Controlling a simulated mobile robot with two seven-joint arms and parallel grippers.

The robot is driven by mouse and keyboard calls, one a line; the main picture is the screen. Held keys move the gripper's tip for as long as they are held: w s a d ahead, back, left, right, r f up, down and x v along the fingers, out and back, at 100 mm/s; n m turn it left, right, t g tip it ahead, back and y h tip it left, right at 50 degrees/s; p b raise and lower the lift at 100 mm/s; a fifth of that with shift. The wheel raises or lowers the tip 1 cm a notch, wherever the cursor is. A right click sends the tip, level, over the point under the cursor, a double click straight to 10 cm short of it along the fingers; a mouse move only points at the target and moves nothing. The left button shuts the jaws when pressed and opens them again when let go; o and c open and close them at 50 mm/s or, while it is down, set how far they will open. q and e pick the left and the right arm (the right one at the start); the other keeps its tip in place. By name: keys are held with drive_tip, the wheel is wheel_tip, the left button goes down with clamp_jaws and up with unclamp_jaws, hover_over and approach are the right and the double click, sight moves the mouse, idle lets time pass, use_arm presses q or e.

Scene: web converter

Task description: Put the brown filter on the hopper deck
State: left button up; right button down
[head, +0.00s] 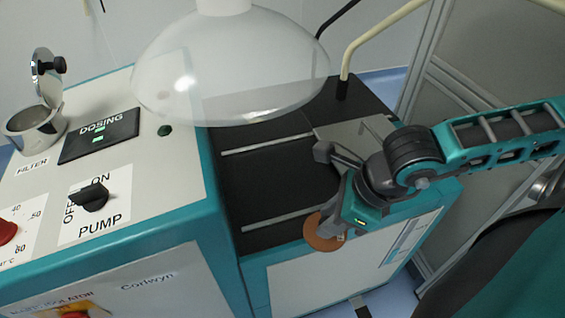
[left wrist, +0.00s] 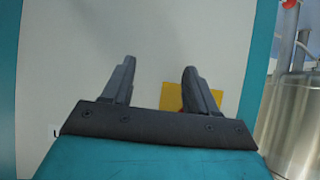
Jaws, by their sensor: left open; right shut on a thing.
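The brown filter (head: 322,238) is a round brown disc in the head view. My right gripper (head: 341,222) is shut on it and holds it at the front edge of the black deck (head: 265,180), which I take to be the hopper deck. The gripper hides part of the disc, and I cannot tell how high it is above the deck. My left gripper (left wrist: 158,85) shows only in the left wrist view. It is open and empty, facing a pale panel with teal edges.
A clear dome (head: 230,65) hangs over the back of the deck. Metal strips (head: 285,217) cross the deck. The control panel with a pump knob (head: 92,197) and an open filter cup (head: 36,125) stands to the left. A steel vessel (left wrist: 292,115) is at right in the left wrist view.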

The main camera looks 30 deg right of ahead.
drive_tip(key=shift+w+d+f+b, duration=0.2)
drive_tip(key=shift+w+f+b, duration=0.2)
drive_tip(key=shift+w+b, duration=0.3)
drive_tip(key=shift+w+d+r, duration=0.1)
drive_tip(key=shift+w+r, duration=0.35)
drive_tip(key=shift+w, duration=0.2)
drive_tip(key=w, duration=0.3)
drive_tip(key=w+d, duration=0.1)
drive_tip(key=w, duration=0.2)
drive_tip(key=w+d+p, duration=0.1)
drive_tip(key=w, duration=0.2)
drive_tip(key=shift+w+d, duration=0.2)
drive_tip(key=shift+w, duration=0.2)
drive_tip(key=w, duration=0.2)
drive_tip(key=w+d+f, duration=0.1)
drive_tip(key=w, duration=0.1)
drive_tip(key=shift+s+f, duration=0.1)
drive_tip(key=shift+f, duration=0.2)
use_arm(q)
drive_tip(key=shift+d+f, duration=0.2)
drive_tip(key=shift+d, duration=0.25)
